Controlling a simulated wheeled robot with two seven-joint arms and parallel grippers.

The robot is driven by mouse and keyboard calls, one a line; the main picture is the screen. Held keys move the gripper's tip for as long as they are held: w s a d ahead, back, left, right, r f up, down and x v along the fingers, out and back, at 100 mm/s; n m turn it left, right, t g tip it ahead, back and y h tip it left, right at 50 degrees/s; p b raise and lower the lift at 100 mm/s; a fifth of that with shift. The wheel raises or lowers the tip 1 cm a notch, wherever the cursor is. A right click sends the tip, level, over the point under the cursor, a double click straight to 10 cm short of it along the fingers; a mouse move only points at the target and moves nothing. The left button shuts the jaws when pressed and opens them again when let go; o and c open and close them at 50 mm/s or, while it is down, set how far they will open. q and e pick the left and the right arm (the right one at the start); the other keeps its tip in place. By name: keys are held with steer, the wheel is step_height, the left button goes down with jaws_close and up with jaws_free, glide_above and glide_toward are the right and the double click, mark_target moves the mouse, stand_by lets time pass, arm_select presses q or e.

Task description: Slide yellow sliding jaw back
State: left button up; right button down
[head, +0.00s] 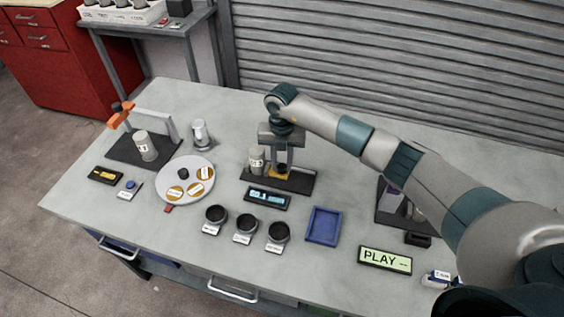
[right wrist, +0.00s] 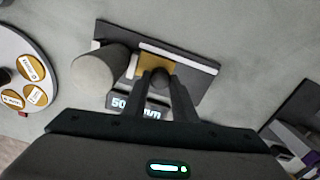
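The yellow sliding jaw (head: 274,176) lies low on a dark base (head: 301,184) near the middle of the bench. It also shows in the right wrist view (right wrist: 140,71), with a dark round knob (right wrist: 161,77) on it. My right gripper (head: 282,168) points straight down over the jaw. Its two fingers stand close on either side of the knob and appear shut on it; they partly hide the jaw. A grey cylinder (head: 257,158) with a label stands upright at the left end of the base. My left gripper is not in view.
A lit display (head: 267,198) sits in front of the base. Several dark cups (head: 245,227), a blue tray (head: 324,226) and a "PLAY" sign (head: 385,260) stand nearer the front. A round plate (head: 171,200) with labelled discs is to the left. My right arm spans the right side.

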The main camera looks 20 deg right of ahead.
steer(key=shift+s+d+p, duration=0.15)
steer(key=shift+s+d, duration=0.45)
steer(key=shift+d, duration=0.3)
steer(key=shift+s+d+p, duration=0.15)
steer(key=shift+s+d, duration=0.4)
steer(key=shift+d, duration=0.3)
steer(key=c, duration=1.5)
jaws_free()
steer(key=shift+o, duration=0.2)
steer(key=shift+d, duration=0.1)
steer(key=shift+r, duration=0.1)
steer(key=shift+r, duration=0.2)
step_height(320, 180, up, 17)
steer(key=b, duration=0.5)
